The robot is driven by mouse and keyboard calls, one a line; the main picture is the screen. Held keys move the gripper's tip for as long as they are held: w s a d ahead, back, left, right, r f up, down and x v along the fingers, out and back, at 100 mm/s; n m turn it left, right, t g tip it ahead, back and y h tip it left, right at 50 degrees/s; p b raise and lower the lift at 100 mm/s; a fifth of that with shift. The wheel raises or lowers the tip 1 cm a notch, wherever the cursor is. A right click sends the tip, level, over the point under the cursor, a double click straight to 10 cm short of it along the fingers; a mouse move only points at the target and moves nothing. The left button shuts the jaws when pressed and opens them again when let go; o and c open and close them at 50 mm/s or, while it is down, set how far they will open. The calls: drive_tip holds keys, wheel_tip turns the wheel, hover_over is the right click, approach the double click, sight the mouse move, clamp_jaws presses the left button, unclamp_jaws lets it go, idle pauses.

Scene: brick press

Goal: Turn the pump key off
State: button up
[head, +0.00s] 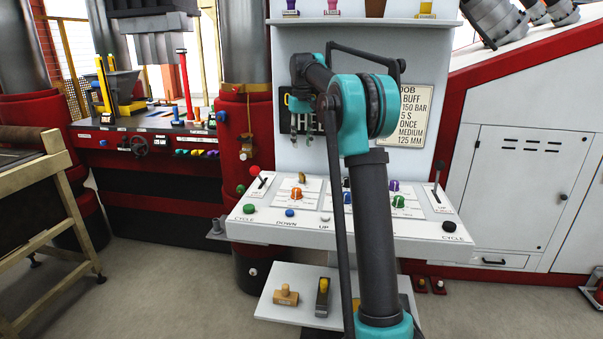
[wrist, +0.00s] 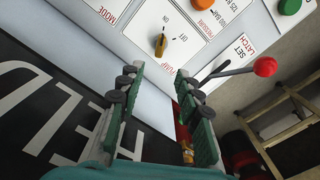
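The pump key (wrist: 162,46) is a small yellow key on the white control panel in the wrist view, with ON and OFF printed near it. Its dark-marked end is towards ON. In the head view, the key (head: 301,178) stands at the panel's upper left, below my gripper. My gripper (wrist: 160,73) is open and empty, with its two teal fingers apart; the key shows beyond the gap between them, not touched. In the head view, my gripper (head: 301,133) hangs above the panel, in front of the dark sign.
A red-ball latch lever (wrist: 265,66) stands right of the key in the wrist view. An orange knob (wrist: 203,30) and a green knob (wrist: 289,5) are on the panel too. The dark HELD sign (wrist: 45,115) is close to my left finger.

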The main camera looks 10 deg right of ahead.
sight(302, 173)
wheel_tip(302, 173, down, 13)
idle(0.4)
clamp_jaws()
